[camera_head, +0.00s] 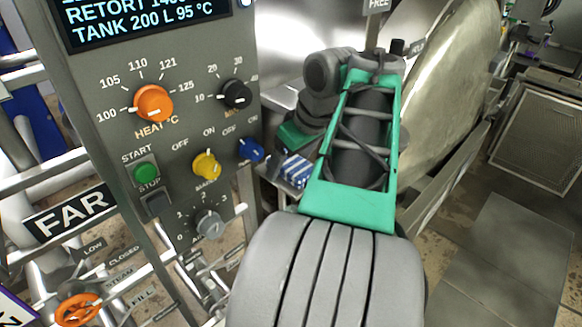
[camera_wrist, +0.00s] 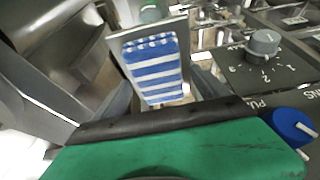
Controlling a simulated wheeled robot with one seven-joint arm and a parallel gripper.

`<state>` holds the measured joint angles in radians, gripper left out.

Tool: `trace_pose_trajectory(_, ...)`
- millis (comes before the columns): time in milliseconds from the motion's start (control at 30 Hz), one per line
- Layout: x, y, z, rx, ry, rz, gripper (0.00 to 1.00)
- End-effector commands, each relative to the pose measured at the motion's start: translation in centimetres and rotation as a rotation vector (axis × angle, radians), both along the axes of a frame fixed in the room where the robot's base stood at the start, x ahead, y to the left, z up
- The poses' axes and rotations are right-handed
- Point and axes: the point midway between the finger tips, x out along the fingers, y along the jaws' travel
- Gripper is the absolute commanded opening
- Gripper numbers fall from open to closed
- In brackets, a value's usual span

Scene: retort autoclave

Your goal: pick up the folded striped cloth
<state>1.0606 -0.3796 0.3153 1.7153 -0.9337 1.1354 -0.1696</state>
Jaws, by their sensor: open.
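The folded blue-and-white striped cloth (camera_wrist: 155,72) lies on a small metal shelf (camera_wrist: 120,42) in the wrist view. In the head view the cloth (camera_head: 296,169) shows partly, just right of the control panel, with my arm covering part of it. My gripper (camera_wrist: 161,92) is open and empty. I cannot tell whether either finger touches the cloth. In the head view the fingertips are hidden behind my arm.
The control panel (camera_head: 185,125) stands close at the left, with an orange heat knob (camera_head: 153,104), a yellow knob (camera_head: 207,164) and a blue knob (camera_head: 250,150) sticking out near the cloth. The large round metal vessel door (camera_head: 445,90) is at the right. Open floor (camera_head: 510,240) lies at the lower right.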

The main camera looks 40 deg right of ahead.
Motion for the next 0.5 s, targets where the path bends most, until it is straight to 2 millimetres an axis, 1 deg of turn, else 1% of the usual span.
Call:
trace_pose_trajectory(167, -0.01, 0.0, -0.26, 0.0, 0.0, -0.001, 0.85)
trace_pose_trajectory(500, -0.01, 0.0, -0.19, 0.0, 0.0, 0.0, 0.57)
